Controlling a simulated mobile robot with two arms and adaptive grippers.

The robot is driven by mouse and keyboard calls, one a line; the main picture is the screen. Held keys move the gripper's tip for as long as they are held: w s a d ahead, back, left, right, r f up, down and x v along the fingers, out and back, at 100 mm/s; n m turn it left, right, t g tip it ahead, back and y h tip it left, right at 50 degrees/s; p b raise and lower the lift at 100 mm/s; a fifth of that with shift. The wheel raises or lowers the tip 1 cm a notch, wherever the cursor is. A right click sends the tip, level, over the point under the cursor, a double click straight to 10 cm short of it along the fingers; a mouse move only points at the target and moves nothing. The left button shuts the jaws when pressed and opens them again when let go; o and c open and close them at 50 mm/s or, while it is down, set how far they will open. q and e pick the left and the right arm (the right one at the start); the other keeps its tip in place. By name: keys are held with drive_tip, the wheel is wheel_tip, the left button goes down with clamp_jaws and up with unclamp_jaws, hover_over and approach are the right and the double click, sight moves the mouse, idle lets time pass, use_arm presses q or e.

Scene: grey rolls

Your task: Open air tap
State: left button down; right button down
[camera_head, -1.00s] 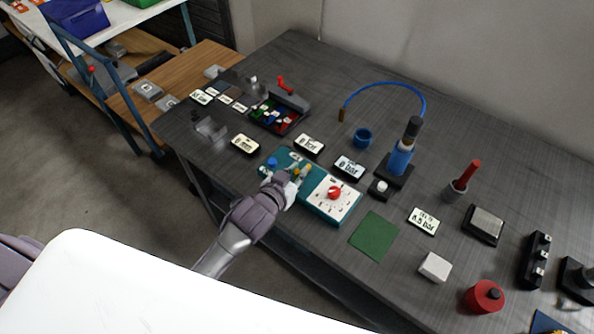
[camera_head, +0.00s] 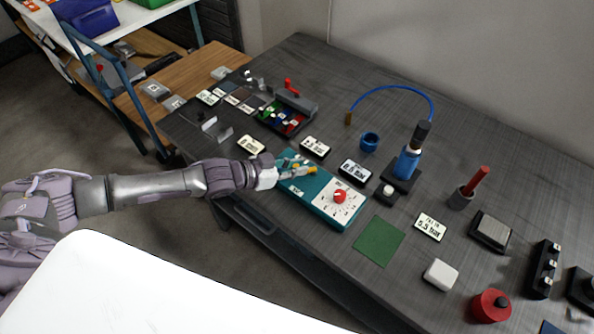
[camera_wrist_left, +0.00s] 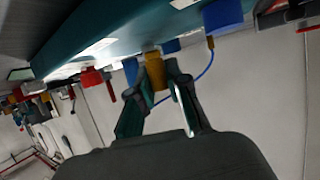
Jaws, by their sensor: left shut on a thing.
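A teal control box (camera_head: 318,206) lies on the bench, with a red dial (camera_head: 339,196) on a white face at its right end. A small yellow tap handle (camera_head: 312,170) stands at its left part. My left gripper (camera_head: 299,169) reaches in from the left over this part. In the left wrist view, its two fingers (camera_wrist_left: 157,80) are closed around the yellow tap handle (camera_wrist_left: 155,68). The tap's base is partly hidden. My right gripper is not in view.
Display labels (camera_head: 355,172) stand behind the box. A tray of coloured parts (camera_head: 284,117) is behind.

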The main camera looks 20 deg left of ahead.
use_arm(q)
drive_tip(key=shift+w+a+r+m+g+h, duration=0.25)
drive_tip(key=shift+w+m+g+h, duration=0.2)
drive_tip(key=shift+m+g+h, duration=0.25)
drive_tip(key=shift+w+a+f+m+g+h, duration=0.1)
drive_tip(key=shift+w+m+g+h, duration=0.15)
drive_tip(key=shift+m+g, duration=0.3)
drive_tip(key=shift+w+m+g+h, duration=0.1)
drive_tip(key=shift+m+g+h, duration=0.3)
drive_tip(key=shift+m, duration=0.25)
drive_tip(key=shift+w+a+f+m+g+h, duration=0.15)
drive_tip(key=shift+w+m+g+h, duration=0.25)
drive_tip(key=shift+m+g, duration=0.5)
drive_tip(key=m+g+b, duration=0.1)
drive_tip(key=g+b, duration=0.1)
drive_tip(key=w+m+g+b, duration=0.1)
drive_tip(key=m+g+b, duration=0.1)
drive_tip(key=b, duration=0.1)
drive_tip(key=w+m+g+h+b, duration=0.1)
drive_tip(key=g+b, duration=0.1)
drive_tip(key=b, duration=0.1)
drive_tip(key=shift+d+f+m, duration=0.2)
drive_tip(key=shift+m, duration=0.2)
drive_tip(key=shift+d+r+m+g+b, duration=0.1)
drive_tip(key=shift+r+m+g+b, duration=0.1)
drive_tip(key=shift+m+g+b, duration=0.45)
drive_tip(key=shift+r, duration=0.1)
